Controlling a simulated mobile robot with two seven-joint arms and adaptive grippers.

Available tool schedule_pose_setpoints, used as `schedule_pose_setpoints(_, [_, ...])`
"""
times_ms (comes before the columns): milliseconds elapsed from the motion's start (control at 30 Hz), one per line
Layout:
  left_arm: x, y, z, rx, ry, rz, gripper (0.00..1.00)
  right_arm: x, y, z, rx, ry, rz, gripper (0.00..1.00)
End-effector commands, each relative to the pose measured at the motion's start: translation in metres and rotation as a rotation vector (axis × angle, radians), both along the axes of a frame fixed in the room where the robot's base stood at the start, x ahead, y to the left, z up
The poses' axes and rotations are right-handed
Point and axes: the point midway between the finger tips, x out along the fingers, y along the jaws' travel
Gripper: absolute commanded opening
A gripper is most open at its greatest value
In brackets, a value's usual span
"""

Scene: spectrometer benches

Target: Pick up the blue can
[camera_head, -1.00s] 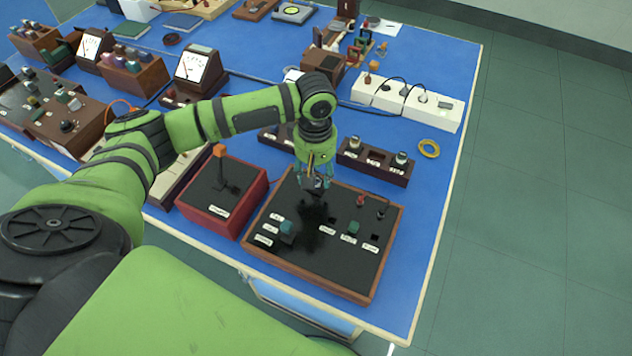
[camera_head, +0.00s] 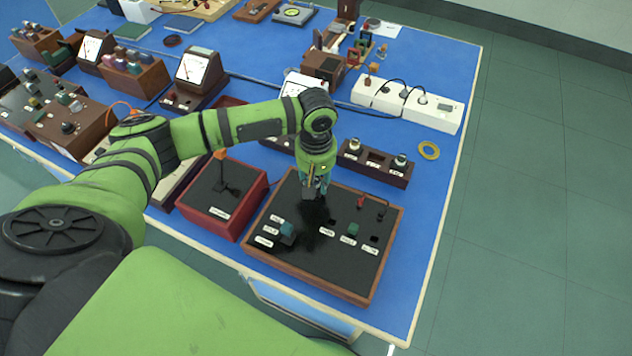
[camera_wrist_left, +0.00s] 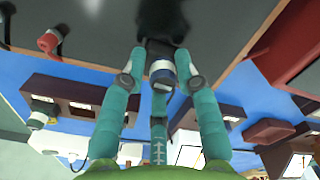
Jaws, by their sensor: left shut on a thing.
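In the head view my left gripper (camera_head: 316,188) hangs over the black panel with the wooden frame (camera_head: 268,272), fingers pointing down. In the left wrist view the fingers (camera_wrist_left: 160,85) are shut around a small can with a silver and blue band (camera_wrist_left: 162,73), which I take as the blue can. A dark part shows at its far end. In the head view the fingers mostly hide the can. I cannot tell whether its lower end touches the panel. My right gripper is not in view.
A red box with an orange-topped lever (camera_head: 212,212) stands to the left.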

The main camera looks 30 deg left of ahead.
Motion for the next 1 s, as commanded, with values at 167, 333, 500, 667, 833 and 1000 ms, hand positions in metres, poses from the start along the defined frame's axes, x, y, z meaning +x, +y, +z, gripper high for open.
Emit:
schedule_pose_setpoints(167, [0.002, 0.002, 0.013, 0.004, -0.005, 0.002, 0.01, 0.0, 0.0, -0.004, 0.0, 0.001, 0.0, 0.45])
schedule_pose_setpoints(333, [0.002, 0.002, 0.042, 0.003, -0.008, 0.003, 0.01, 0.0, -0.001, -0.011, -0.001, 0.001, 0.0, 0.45])
schedule_pose_setpoints(500, [0.02, -0.038, 0.062, -0.003, -0.006, -0.002, 0.01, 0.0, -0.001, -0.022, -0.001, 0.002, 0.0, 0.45])
schedule_pose_setpoints(667, [0.034, -0.07, 0.083, -0.002, -0.004, -0.001, 0.0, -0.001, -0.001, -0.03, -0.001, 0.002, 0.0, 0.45])
schedule_pose_setpoints(833, [0.045, -0.092, 0.099, -0.001, -0.002, 0.001, 0.0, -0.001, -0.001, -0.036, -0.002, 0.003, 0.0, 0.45])
schedule_pose_setpoints(1000, [0.05, -0.103, 0.109, 0.0, -0.001, 0.003, 0.0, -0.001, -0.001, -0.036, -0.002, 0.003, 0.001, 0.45])
